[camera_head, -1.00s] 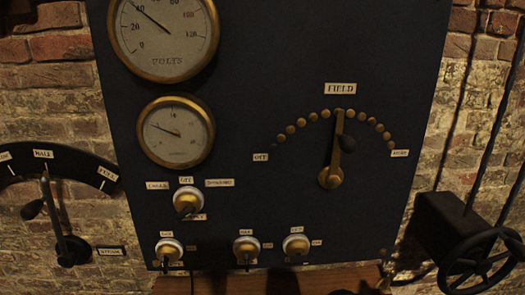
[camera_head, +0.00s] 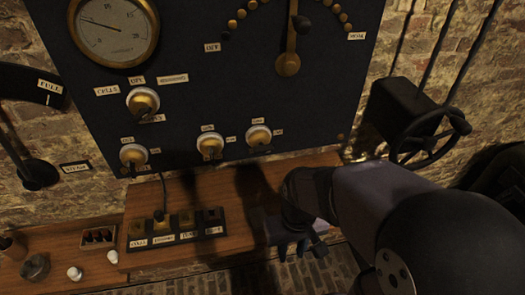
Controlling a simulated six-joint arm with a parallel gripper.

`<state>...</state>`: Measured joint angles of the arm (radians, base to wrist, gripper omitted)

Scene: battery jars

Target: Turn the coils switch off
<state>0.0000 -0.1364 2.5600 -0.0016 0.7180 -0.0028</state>
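A larger brass selector switch (camera_head: 143,102) sits above the left one. My gripper (camera_head: 298,250) is at the lower right, in front of the wooden shelf and below the panel. It is apart from all the switches. Its fingertips are dark and small, and their gap is unclear.
The wooden shelf (camera_head: 200,215) holds a labelled socket block (camera_head: 178,228) with a cable plugged in. Small jars and a tray (camera_head: 98,237) stand at the lower left. A black handwheel (camera_head: 430,135) juts out at right. The field lever (camera_head: 290,50) is above.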

